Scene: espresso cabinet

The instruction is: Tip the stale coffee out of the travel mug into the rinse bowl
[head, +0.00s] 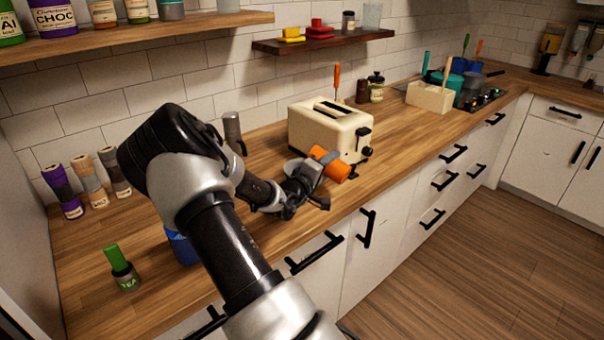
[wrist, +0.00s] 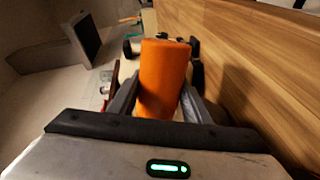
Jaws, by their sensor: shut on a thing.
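My gripper (head: 316,172) is shut on an orange cylinder, which I take to be the travel mug (head: 332,164). The mug is tilted well over, close to its side, in front of the toaster near the counter's front edge. In the wrist view the mug (wrist: 163,75) sits between the two fingers. Its opening and any coffee inside cannot be made out. A blue container (head: 181,248) stands on the counter at lower left, mostly hidden behind my arm. I cannot tell whether it is the rinse bowl.
A cream toaster (head: 318,132) stands just behind the mug. A grey metal cylinder (head: 233,130) stands left of it. A green-topped tea jar (head: 123,272) and several spice jars (head: 62,190) are at left. Wooden shelves (head: 322,40) hang above. The counter right of the toaster has clear room.

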